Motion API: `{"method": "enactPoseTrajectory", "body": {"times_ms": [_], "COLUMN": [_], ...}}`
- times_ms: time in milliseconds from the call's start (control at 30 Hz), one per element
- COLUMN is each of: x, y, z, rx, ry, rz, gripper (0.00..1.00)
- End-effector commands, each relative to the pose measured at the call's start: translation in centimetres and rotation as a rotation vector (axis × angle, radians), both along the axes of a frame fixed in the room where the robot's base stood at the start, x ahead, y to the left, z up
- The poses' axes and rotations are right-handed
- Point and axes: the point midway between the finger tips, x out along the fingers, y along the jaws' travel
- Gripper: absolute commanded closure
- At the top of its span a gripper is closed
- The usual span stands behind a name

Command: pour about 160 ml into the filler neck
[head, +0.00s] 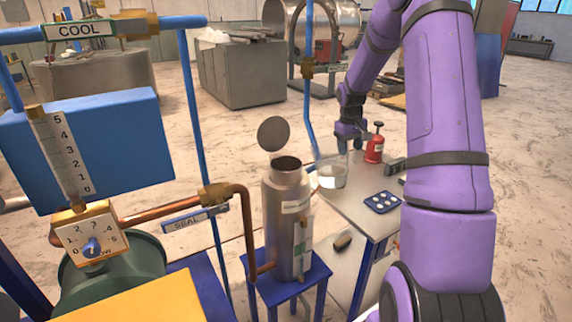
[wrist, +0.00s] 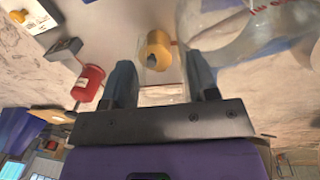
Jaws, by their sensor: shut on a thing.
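The filler neck (head: 287,164) is the open top of a grey metal canister (head: 285,215) on a small blue stand. Its round lid (head: 273,134) is up behind the opening. A clear glass jug (head: 332,174) with some clear liquid in it is just right of the neck, about upright, near the table's left edge. It shows large at the upper right of the wrist view (wrist: 245,30). My gripper (head: 349,150) is behind and right of the jug. In the wrist view its fingers (wrist: 162,88) are shut on a clear part of the jug, apparently its handle.
A red can (head: 374,147), a blue tray with white discs (head: 382,201) and a dark block (head: 396,166) are on the grey table (head: 350,206). A copper pipe (head: 245,215) runs left of the canister. A blue upright pipe (head: 309,110) stands behind the jug.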

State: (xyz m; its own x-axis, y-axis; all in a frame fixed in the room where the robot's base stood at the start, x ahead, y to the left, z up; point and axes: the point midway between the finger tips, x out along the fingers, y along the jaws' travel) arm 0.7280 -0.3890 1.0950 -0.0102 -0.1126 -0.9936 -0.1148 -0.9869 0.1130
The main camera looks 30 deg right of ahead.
Motion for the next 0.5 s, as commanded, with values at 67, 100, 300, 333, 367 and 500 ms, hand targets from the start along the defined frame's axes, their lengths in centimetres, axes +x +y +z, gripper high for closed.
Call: {"method": "enactPoseTrajectory", "body": {"times_ms": [67, 100, 300, 333, 367, 500], "x": [0.2, 0.2, 0.4, 0.4, 0.4, 0.5], "y": [0.8, 1.0, 2.4, 2.6, 2.9, 4.0], "z": [0.9, 1.3, 3.5, 4.1, 4.6, 6.8], "rx": [-0.052, -0.079, -0.208, -0.227, -0.246, -0.338], "ry": [0.005, 0.007, 0.02, 0.02, 0.021, 0.032], "rz": [0.006, 0.005, 0.006, 0.005, 0.004, 0.004], "gripper": [0.96, 0.96, 0.96, 0.96, 0.96, 0.96]}}
